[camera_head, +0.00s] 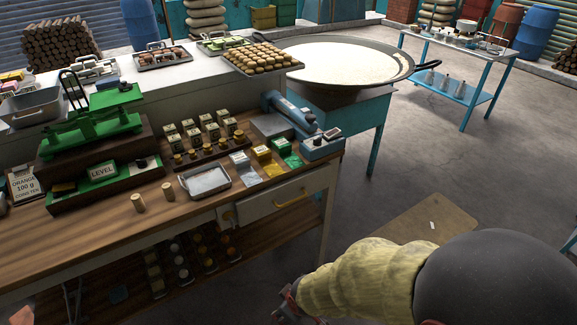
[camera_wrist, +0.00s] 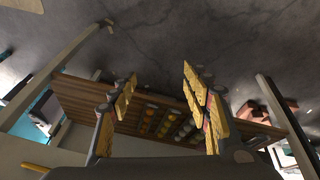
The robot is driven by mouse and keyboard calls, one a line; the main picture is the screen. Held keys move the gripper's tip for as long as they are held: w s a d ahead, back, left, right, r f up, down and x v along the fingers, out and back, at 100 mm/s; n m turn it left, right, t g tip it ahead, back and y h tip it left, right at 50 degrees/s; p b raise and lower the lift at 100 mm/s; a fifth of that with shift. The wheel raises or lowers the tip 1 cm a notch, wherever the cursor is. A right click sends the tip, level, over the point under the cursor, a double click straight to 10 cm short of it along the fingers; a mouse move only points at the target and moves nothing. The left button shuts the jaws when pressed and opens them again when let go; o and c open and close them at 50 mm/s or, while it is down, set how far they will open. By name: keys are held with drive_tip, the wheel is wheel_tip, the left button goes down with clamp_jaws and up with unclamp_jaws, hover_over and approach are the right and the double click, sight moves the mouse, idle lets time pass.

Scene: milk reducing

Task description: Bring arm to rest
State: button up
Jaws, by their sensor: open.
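My gripper (camera_head: 287,299) shows at the bottom of the head view, at the end of my yellow-sleeved arm. It is in front of the wooden counter (camera_head: 75,241) and apart from it. In the wrist view my gripper (camera_wrist: 158,84) has its two yellow-padded fingers spread wide with nothing between them. Beyond the fingers, the wrist view shows the counter's lower shelf (camera_wrist: 80,98) with rows of small items on it, and the concrete floor.
On the counter stand a green balance scale (camera_head: 92,130), a metal tray (camera_head: 205,180), small boxes and a blue-grey device (camera_head: 290,115). The drawer (camera_head: 280,202) is close to my gripper. A wide pan (camera_head: 335,62) stands behind. Floor at the right is mostly clear (camera_head: 440,150).

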drive_tip(key=s+d+r+m+p, duration=0.1)
drive_tip(key=s+d+r+m, duration=0.1)
drive_tip(key=d+r, duration=0.4)
drive_tip(key=s+d+r+m+t+h+p, duration=0.1)
drive_tip(key=s+d+r+m, duration=0.2)
drive_tip(key=r, duration=1.4)
drive_tip(key=s+d+r+m+t+h+p, duration=0.1)
drive_tip(key=s+d+r+m, duration=0.2)
drive_tip(key=d+r, duration=0.7)
drive_tip(key=shift+s+r+m, duration=0.2)
drive_tip(key=shift+r+m, duration=0.65)
drive_tip(key=shift+m, duration=0.15)
